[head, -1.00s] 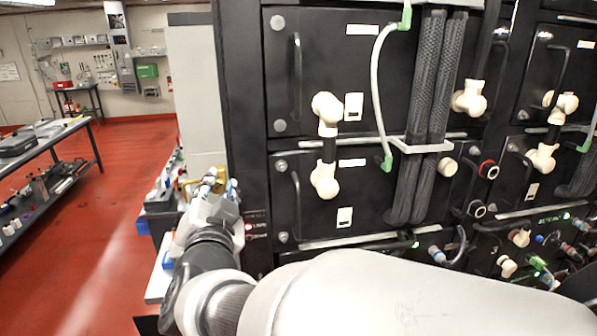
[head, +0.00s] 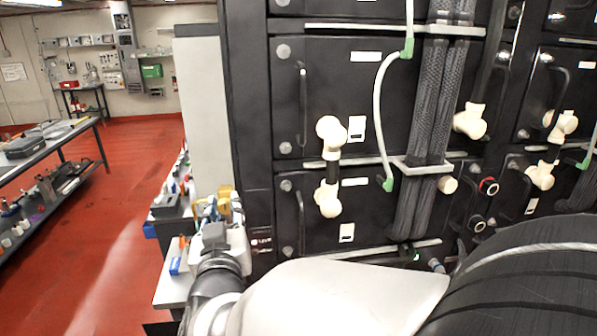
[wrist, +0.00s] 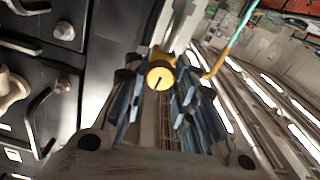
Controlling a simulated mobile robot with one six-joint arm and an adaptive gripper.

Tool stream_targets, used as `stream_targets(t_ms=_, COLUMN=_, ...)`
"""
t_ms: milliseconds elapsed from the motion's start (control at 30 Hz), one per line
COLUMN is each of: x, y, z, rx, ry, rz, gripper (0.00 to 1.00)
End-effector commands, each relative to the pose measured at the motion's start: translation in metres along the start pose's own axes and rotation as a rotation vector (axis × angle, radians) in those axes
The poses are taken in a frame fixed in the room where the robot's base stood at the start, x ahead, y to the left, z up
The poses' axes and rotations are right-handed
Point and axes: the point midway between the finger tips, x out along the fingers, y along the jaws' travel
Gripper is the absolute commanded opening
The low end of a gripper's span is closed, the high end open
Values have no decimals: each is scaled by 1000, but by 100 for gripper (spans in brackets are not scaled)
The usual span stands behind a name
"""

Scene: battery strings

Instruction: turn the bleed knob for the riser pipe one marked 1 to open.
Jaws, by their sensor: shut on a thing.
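My gripper shows in the wrist view (wrist: 160,90) with its blue-grey fingers around a yellow round-faced piece (wrist: 160,78) that has a dark line on its face. In the head view my gripper (head: 217,208) is at the left side of the black cabinet, with a yellow part (head: 226,190) at its fingertips. The jaws are shut on the yellow piece. I cannot tell whether this piece is the bleed knob or whether it is fixed to anything. I can read no mark 1. My arm hides the lower middle of the cabinet.
The black cabinet (head: 390,78) carries handles, cream elbow fittings (head: 330,130) and dark braided hoses (head: 430,100). A low bench (head: 172,291) with small items stands left of it. A workbench (head: 60,136) is farther left. Open red floor (head: 120,220) lies between.

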Motion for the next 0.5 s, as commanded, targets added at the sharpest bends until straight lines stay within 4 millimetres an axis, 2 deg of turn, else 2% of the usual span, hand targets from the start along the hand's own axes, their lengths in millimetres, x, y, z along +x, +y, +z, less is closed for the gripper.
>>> stream_targets(t_ms=500, x=0, y=0, z=0, rx=-82, ry=1, rz=0, gripper=1)
